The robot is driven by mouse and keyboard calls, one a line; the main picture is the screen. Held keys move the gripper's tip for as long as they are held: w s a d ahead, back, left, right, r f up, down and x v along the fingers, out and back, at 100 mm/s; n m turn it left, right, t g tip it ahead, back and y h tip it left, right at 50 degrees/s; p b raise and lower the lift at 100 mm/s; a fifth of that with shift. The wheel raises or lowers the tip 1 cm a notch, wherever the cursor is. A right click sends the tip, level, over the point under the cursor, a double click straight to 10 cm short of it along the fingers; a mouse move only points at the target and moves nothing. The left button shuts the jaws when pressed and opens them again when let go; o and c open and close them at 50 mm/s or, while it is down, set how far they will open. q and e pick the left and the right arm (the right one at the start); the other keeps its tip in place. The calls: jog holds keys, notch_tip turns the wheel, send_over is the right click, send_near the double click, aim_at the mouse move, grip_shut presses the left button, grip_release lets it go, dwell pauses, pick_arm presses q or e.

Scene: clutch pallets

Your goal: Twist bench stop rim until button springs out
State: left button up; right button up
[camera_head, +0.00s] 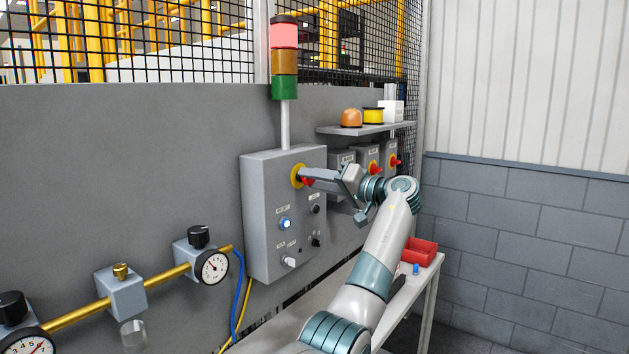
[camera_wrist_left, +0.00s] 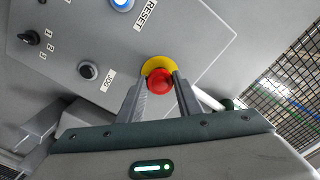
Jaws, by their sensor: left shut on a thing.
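The bench stop is a red mushroom button (camera_head: 308,182) on a yellow ring (camera_head: 296,175), near the top of a grey control box (camera_head: 262,228). My left gripper (camera_head: 306,176) reaches it from the right, with its fingers at the button. In the left wrist view, the red button (camera_wrist_left: 160,82) sits between the two fingers (camera_wrist_left: 160,77), which are shut on its rim. The yellow ring (camera_wrist_left: 156,63) shows behind it. The fingers partly cover the button in the head view, so I cannot tell whether it is in or out. My right gripper is not in view.
Below the stop are a lit blue reset button (camera_head: 285,223) and small knobs (camera_head: 289,262). More boxes with red buttons (camera_head: 395,161) stand to the right, under a shelf (camera_head: 365,127). A signal tower (camera_head: 284,60) rises above. A red bin (camera_head: 420,251) sits on the bench.

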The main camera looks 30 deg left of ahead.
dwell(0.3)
pick_arm(q)
jog(key=o, duration=1)
jog(key=shift+o, duration=0.2)
jog(key=shift+d, duration=0.1)
jog(key=s+d+b, duration=0.1)
jog(key=d+b, duration=0.5)
jog(key=d, duration=1.1)
jog(key=shift+s, duration=0.15)
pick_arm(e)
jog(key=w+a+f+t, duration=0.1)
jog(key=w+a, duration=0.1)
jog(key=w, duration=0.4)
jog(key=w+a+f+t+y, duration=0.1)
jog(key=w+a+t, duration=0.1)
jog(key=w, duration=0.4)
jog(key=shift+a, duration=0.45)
pick_arm(q)
jog(key=shift+d, duration=0.1)
